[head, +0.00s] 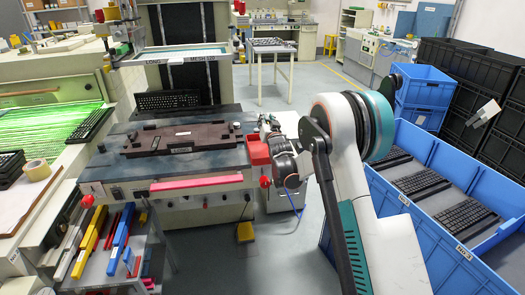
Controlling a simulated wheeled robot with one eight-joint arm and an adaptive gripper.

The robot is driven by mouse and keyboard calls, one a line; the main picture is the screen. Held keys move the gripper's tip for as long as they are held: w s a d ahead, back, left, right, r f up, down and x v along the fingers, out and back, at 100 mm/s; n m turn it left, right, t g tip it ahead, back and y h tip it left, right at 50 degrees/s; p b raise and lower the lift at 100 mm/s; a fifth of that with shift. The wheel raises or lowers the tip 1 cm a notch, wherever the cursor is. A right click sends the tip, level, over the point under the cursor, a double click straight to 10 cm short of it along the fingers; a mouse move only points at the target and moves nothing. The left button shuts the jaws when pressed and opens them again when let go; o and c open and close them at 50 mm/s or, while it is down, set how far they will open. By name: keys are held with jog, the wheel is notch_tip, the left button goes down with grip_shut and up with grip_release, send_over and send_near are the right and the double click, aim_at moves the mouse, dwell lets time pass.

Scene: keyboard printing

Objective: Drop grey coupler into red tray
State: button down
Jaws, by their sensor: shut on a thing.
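The red tray (258,152) is a small open box at the right end of the printing table, in the middle of the head view. My gripper (268,127) is just behind and to the right of the tray, partly hidden by my wrist and forearm. Its fingers are small and dark in this view. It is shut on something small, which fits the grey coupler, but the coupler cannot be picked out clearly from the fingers. I cannot tell whether the gripper is over the tray's opening or beside it.
The printing table (215,160) carries a dark fixture (182,138) and a black keyboard (167,100), with a screen frame (176,56) above. A large blue crate (425,225) with keyboards stands at the right. Coloured squeegees (118,240) lie at the lower left. Open floor (210,255) lies in front.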

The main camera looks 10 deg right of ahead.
jog(key=shift+f+b, duration=1.4)
jog(key=shift+f, duration=1.5)
jog(key=c, duration=1.3)
grip_release()
jog(key=shift+s, duration=0.1)
jog(key=s, duration=1.2)
jog(key=shift+r, duration=0.1)
